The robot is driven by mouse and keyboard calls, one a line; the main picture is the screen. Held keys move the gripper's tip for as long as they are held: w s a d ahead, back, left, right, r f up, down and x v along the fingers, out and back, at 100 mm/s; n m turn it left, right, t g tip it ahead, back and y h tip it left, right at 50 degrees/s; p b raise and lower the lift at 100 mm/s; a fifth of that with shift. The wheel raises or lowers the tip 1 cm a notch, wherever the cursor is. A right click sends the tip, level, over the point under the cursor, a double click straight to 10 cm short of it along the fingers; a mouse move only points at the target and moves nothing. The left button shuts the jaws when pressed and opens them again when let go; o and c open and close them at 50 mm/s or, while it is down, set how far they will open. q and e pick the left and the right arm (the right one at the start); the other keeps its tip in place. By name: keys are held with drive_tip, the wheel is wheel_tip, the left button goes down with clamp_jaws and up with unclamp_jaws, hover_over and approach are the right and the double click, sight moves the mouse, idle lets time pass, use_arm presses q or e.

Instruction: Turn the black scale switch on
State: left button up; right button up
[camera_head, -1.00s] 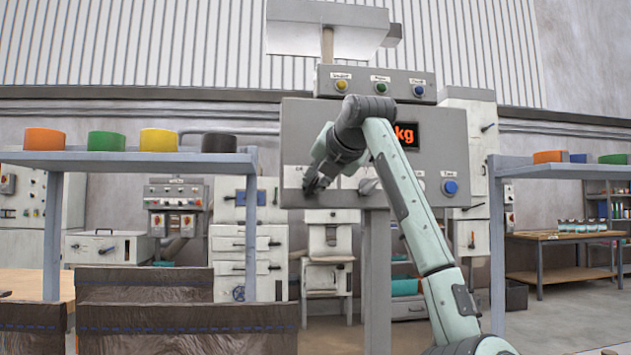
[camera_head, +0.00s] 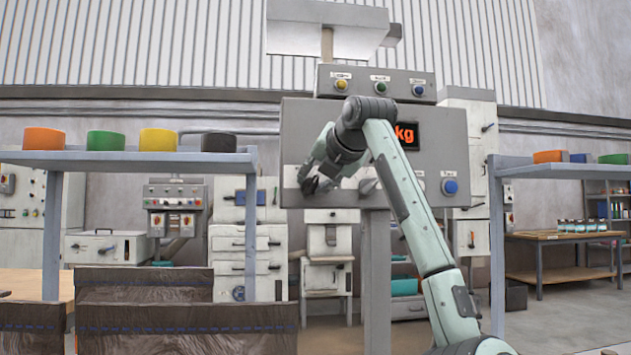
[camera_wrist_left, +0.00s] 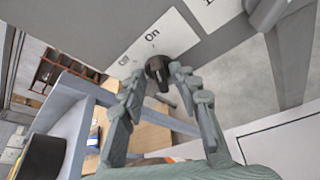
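The black scale switch (camera_wrist_left: 155,66) is a small round knob with a lever, on a white label on the grey scale panel (camera_head: 292,135). In the left wrist view the label reads "On" beside it, with a second, smaller word further left. My left gripper (camera_wrist_left: 158,78) has its two fingertips on either side of the knob, with visible gaps beside the lever. I cannot tell whether a fingertip touches it. In the head view my left gripper (camera_head: 312,184) is at the panel's lower left and hides the switch. My right gripper is not in view.
Shelves with coloured rolls stand left (camera_head: 110,160) and right (camera_head: 560,170). Dark bags (camera_head: 145,285) sit in front at lower left.

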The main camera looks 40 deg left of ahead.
use_arm(q)
drive_tip(key=v, duration=1.2)
idle(0.4)
